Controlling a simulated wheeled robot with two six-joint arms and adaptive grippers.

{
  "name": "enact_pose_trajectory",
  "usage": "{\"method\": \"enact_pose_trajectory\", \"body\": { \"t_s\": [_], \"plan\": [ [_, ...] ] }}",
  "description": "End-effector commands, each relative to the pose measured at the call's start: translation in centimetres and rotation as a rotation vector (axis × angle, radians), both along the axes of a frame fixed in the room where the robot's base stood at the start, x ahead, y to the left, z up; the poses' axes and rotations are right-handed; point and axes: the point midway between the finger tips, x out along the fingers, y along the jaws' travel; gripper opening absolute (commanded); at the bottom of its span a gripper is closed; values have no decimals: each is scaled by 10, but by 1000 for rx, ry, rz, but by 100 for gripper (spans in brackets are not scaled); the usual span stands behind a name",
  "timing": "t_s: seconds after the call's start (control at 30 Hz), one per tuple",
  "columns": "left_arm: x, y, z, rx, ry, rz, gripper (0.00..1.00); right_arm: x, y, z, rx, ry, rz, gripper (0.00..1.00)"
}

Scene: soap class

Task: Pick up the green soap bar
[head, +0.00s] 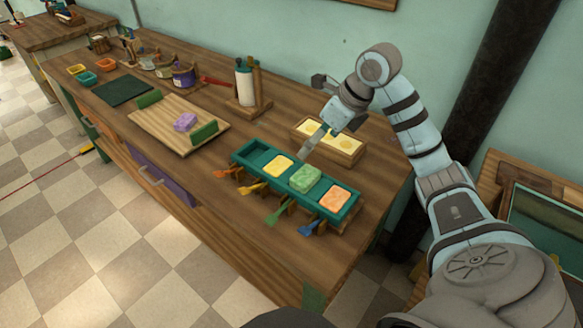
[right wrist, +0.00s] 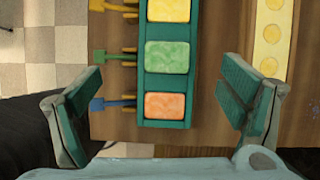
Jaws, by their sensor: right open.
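The green soap bar (head: 304,179) lies in a compartment of a teal tray (head: 250,155), between a yellow bar (head: 278,166) and an orange bar (head: 334,198). In the right wrist view the green bar (right wrist: 167,56) is at upper centre, beyond the orange bar (right wrist: 165,105). My right gripper (head: 309,143) is above the tray's back side, with nothing in it. Its two fingers (right wrist: 160,80) are spread wide in the right wrist view, one on each side of the tray. My left gripper is not in view.
A wooden mould with yellow cavities (head: 330,140) sits just behind the tray. Coloured scoops (head: 278,213) stick out along the tray's front. A roll holder (head: 246,88) stands behind. The bench front right is clear.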

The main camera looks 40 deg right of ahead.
Motion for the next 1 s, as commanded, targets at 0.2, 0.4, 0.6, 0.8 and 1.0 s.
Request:
{"method": "enact_pose_trajectory", "body": {
  "t_s": [0.2,0.4,0.6,0.8,1.0],
  "plan": [
    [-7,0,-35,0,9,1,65,7,-9,-42,-52,53,-31,90],
    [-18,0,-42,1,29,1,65,24,-2,-79,-52,54,-26,90],
    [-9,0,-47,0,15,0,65,26,0,-109,-54,55,-26,90],
    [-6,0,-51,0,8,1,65,34,3,-137,-52,51,-28,90],
    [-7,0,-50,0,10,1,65,34,2,-137,-54,50,-28,88]
  ]
}}
